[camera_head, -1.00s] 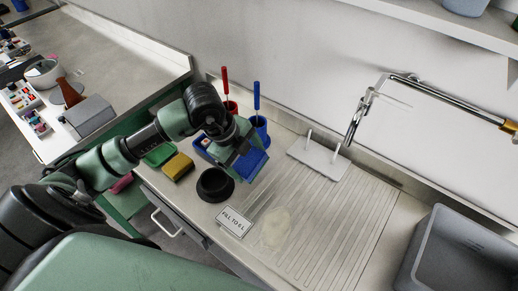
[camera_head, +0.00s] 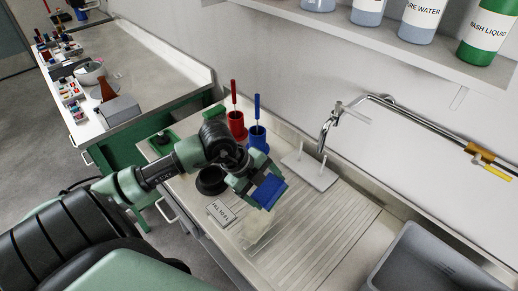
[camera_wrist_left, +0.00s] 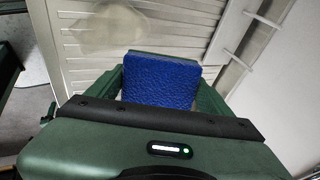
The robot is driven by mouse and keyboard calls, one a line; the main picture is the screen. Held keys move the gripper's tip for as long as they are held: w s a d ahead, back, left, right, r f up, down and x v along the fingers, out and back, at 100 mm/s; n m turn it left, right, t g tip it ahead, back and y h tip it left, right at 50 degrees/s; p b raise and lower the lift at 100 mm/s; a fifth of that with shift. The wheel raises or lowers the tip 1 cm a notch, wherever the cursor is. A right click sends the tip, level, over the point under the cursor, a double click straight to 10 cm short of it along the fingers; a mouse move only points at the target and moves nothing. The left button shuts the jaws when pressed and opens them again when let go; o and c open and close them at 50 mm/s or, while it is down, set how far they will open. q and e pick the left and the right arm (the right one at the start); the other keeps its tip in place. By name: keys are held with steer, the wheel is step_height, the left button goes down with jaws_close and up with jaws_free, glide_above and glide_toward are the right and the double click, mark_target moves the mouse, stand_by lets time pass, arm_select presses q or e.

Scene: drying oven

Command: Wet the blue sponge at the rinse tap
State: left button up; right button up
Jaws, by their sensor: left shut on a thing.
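The blue sponge (camera_head: 267,191) is between the fingers of my left gripper (camera_head: 258,188), held above the ribbed drainboard (camera_head: 330,240). In the left wrist view the sponge (camera_wrist_left: 160,82) shows its blue face between the two green fingers, which are shut on it. The curved metal tap (camera_head: 328,128) rises at the back of the counter, to the right of the sponge and apart from it. No water is seen running from it. My right gripper is not in view.
A white stand with two pegs (camera_head: 310,172) is on the drainboard near the tap. A grey basin (camera_head: 430,262) is at the right. A black bowl (camera_head: 209,181), a red holder (camera_head: 237,124) and a blue holder (camera_head: 258,137) stand at the left. A bottle shelf (camera_head: 400,50) hangs above.

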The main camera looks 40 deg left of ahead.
mark_target(276, 184)
arm_select(q)
steer(key=w+d, duration=0.2)
steer(key=shift+w+d+f+b, duration=0.2)
steer(key=shift+w+f+b, duration=0.1)
steer(key=shift+w, duration=0.1)
steer(key=w+d+f+b, duration=0.1)
steer(key=w+d, duration=0.3)
steer(key=w, duration=0.1)
steer(key=shift+w+d+f, duration=0.2)
steer(key=shift+w+d, duration=0.05)
steer(key=shift+w, duration=0.05)
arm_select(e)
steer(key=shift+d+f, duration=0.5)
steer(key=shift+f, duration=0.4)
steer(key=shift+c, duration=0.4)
